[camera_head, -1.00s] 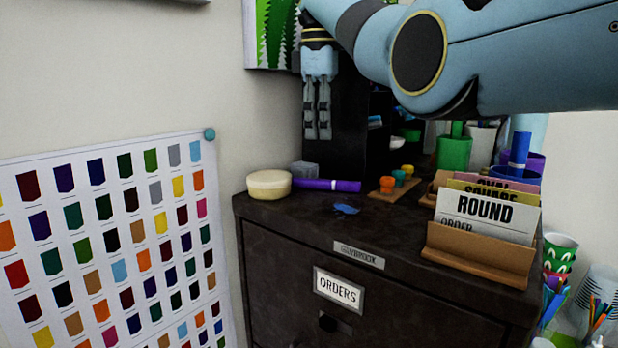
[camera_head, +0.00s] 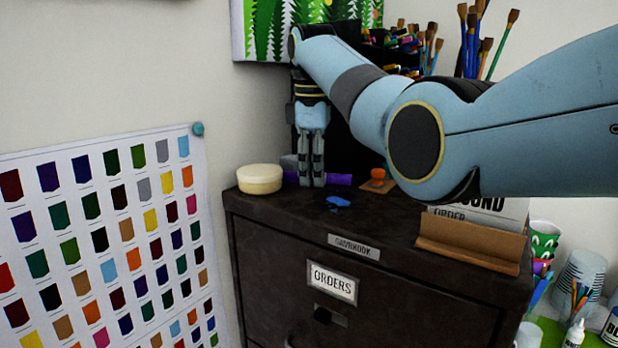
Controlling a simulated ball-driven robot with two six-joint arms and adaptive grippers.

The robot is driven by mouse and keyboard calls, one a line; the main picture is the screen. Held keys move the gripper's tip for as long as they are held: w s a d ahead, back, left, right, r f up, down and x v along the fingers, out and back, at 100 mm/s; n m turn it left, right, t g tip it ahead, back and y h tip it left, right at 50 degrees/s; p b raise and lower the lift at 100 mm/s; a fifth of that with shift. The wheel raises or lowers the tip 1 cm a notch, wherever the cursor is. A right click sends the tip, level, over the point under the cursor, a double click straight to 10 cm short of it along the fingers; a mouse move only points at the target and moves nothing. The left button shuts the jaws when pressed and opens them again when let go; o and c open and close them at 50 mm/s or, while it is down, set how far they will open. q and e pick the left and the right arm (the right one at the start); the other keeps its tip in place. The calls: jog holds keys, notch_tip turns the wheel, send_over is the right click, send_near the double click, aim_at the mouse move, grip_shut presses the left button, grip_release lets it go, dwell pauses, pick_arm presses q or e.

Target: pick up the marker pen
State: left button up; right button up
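The purple marker pen (camera_head: 338,179) lies on top of the dark cabinet, near its back left. My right gripper (camera_head: 311,184) points straight down at the pen, with its fingertips low by the cabinet top. The fingers cover the middle of the pen, and purple shows on both sides of them. The two fingers look close together with a narrow gap. I cannot tell whether they touch the pen or have closed on it. My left gripper is out of view.
A round cream-lidded tub (camera_head: 259,179) stands left of the pen. A blue blob (camera_head: 338,202) lies in front of it. A wooden card holder (camera_head: 470,242) stands at the right front of the cabinet. A color chart (camera_head: 105,240) hangs on the left wall.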

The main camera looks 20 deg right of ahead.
grip_shut()
jog(key=shift+r, duration=0.15)
